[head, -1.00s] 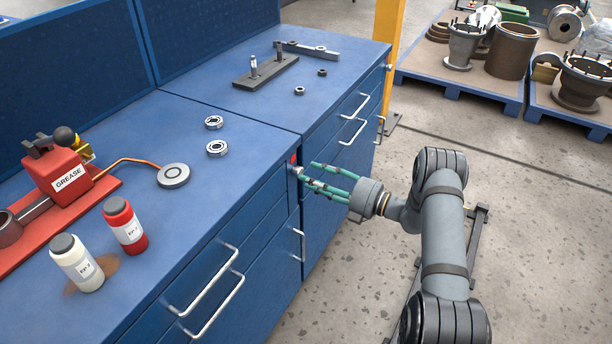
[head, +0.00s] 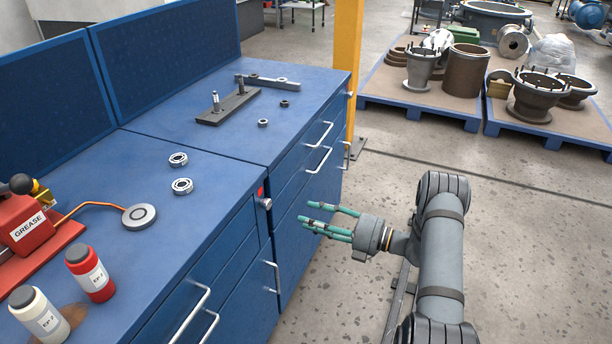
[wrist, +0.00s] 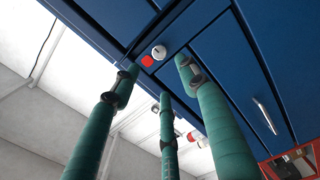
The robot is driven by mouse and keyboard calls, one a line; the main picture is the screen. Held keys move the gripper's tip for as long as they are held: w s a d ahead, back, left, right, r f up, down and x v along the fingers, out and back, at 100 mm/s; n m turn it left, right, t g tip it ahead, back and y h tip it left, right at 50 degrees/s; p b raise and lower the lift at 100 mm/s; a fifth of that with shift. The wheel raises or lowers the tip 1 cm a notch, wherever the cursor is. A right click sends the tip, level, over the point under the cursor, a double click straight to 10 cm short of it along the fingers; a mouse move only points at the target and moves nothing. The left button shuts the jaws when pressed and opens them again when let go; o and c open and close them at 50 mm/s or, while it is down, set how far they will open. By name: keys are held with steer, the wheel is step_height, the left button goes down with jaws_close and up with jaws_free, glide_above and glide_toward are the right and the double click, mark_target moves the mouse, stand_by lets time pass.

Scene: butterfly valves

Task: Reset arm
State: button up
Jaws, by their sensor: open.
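My gripper (head: 318,220) has green fingers and is open and empty. It hangs in free air at the right side of the blue workbench (head: 215,255), a little below the bench top and pointing left at the drawer fronts. In the wrist view the green fingers (wrist: 160,100) are spread, with nothing between them.
Drawer handles (head: 318,160) jut from the front. A yellow post (head: 347,70) and loaded pallets (head: 420,111) stand behind.

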mark_target(269, 205)
steer(key=x, duration=1.1)
steer(key=shift+w+a, duration=0.1)
steer(key=shift+a, duration=0.2)
